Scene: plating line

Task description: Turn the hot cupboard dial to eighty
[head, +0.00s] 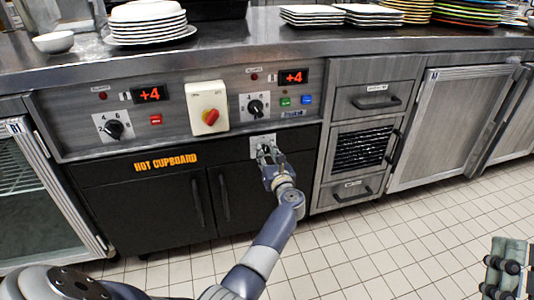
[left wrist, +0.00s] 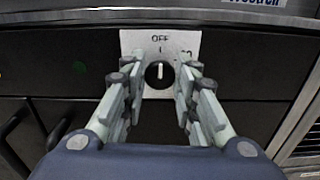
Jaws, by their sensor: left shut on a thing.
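The hot cupboard dial (left wrist: 159,75) is a round black knob with a white pointer mark, on a white plate below the counter panel. In the left wrist view its mark points up to OFF, and a number at the plate's right is partly covered by a finger. In the head view the plate (head: 262,140) shows just above my left gripper (head: 268,155), which mostly hides the knob. My left gripper (left wrist: 158,88) is shut on the dial, one finger on each side. My right gripper (head: 507,268) shows only partly at the lower right, away from the cupboard.
The black hot cupboard doors (head: 195,205) have upright handles. Stacked plates (head: 150,22) stand on the counter. The tiled floor (head: 390,240) at right is clear.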

